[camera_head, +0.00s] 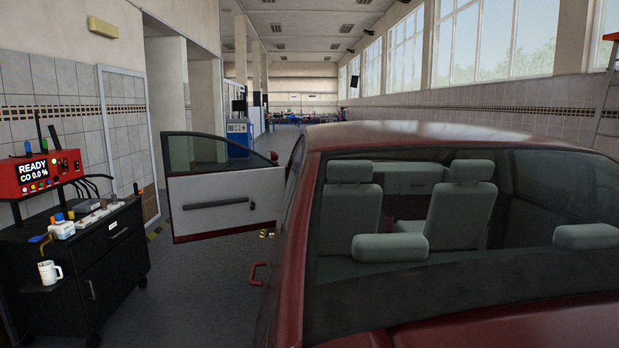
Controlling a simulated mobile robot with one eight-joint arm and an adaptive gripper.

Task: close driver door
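The driver door (225,190) of the red car (430,131) stands wide open on the car's left side. Its pale inner panel with a dark handle bar (216,204) faces me, and its window frame is above. The door sticks out to the left from the car body near the front. A red rear door handle (257,273) shows on the car's side nearer to me. My gripper is not in view.
A floor aisle (205,285) lies between cabinet and car. A blue machine (238,135) stands further back.

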